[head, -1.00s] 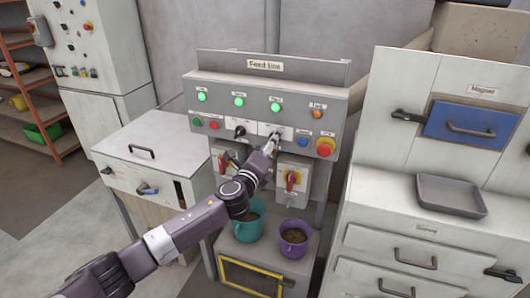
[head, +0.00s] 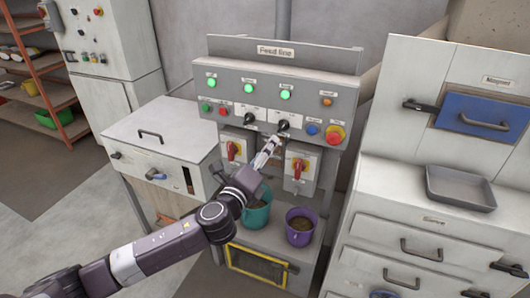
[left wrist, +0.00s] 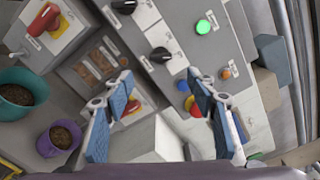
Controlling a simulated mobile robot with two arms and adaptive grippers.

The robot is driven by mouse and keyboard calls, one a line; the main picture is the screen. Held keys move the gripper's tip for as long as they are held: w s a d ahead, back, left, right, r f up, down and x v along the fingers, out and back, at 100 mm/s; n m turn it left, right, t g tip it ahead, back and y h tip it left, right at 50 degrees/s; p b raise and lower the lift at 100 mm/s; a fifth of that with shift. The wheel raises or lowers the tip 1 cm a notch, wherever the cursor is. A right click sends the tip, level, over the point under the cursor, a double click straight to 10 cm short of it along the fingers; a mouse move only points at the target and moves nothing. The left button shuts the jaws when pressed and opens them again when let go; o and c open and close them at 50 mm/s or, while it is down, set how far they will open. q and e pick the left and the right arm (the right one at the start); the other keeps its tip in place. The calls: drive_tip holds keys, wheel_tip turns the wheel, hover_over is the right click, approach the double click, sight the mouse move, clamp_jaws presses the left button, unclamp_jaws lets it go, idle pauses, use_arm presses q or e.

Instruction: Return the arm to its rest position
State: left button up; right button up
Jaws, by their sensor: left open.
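My left arm reaches in from the lower left in the head view, and its gripper (head: 268,150) is in front of the feed line panel (head: 255,112), just below the right black knob (head: 283,124). In the left wrist view the gripper (left wrist: 165,105) has its two blue-padded fingers spread wide with nothing between them. The black knob (left wrist: 161,54) shows there beyond the fingertips, apart from them. My right gripper is in neither view.
Red-handled switches (head: 297,168) hang below the panel. A teal bucket (head: 257,215) and a purple bucket (head: 300,228) stand beneath. A white cabinet (head: 160,130) stands left; a grey tray (head: 460,188) sits on the right unit (head: 385,205). Open floor lies at lower left.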

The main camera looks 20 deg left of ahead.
use_arm(q)
drive_tip(key=s+a+f+n+g+y+b, duration=0.1)
drive_tip(key=s+a+f+n+g, duration=0.15)
drive_tip(key=f, duration=0.95)
drive_tip(key=s+a+f+n+g+b, duration=0.1)
drive_tip(key=s+a+f+n+g, duration=0.15)
drive_tip(key=f, duration=0.95)
drive_tip(key=s+a+f+n+g+y+b, duration=0.15)
drive_tip(key=f+n, duration=0.25)
drive_tip(key=f, duration=0.8)
drive_tip(key=s+f+n+g+b, duration=0.1)
drive_tip(key=s+f+n+g, duration=0.15)
drive_tip(key=s+f, duration=0.65)
drive_tip(key=s+f+n+g, duration=0.25)
drive_tip(key=s+f, duration=0.45)
drive_tip(key=f, duration=0.5)
drive_tip(key=s+d+f+n+g, duration=0.1)
drive_tip(key=s+f, duration=0.4)
drive_tip(key=s, duration=0.6)
drive_tip(key=s+d+f+n+g+h+b, duration=0.1)
drive_tip(key=s+d+f+n+g, duration=0.1)
drive_tip(key=s, duration=1)
drive_tip(key=s+d+f+n+g+h+b, duration=0.1)
drive_tip(key=s+d+f+n+g, duration=0.1)
drive_tip(key=s+f+n, duration=0.3)
drive_tip(key=s+d+f, duration=0.1)
drive_tip(key=s+f, duration=0.3)
drive_tip(key=s, duration=0.3)
drive_tip(key=shift+s, duration=0.15)
